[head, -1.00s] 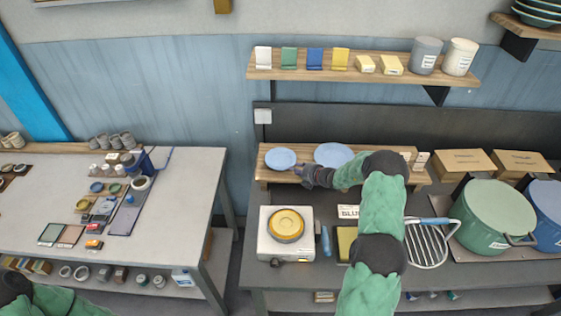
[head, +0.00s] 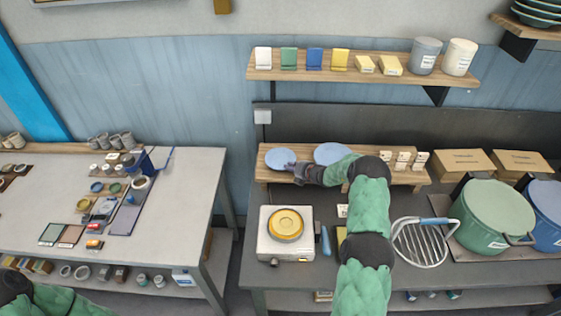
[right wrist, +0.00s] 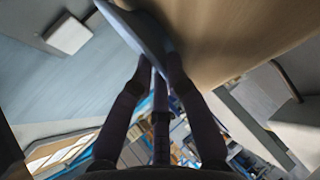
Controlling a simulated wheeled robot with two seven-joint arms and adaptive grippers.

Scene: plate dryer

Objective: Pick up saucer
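The saucer is the small light-blue plate (head: 280,158) at the left end of the low wooden rack on the right-hand bench. My right gripper (head: 294,168) is at its right front edge. In the right wrist view, the saucer's blue-grey rim (right wrist: 140,28) comes down between the two dark fingertips (right wrist: 158,60). The tips are close to the rim on both sides. I cannot tell whether they press on it. A larger light-blue plate (head: 332,153) stands to the right, partly behind my right arm. My left gripper is out of view; only part of the left arm shows at the bottom left.
The wooden rack (head: 268,174) also holds several small labelled blocks at its right end. In front stands a white burner unit with a yellow top (head: 287,224). A wire rack (head: 420,245) and a green pot (head: 492,216) are further right. A shelf (head: 300,75) hangs above.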

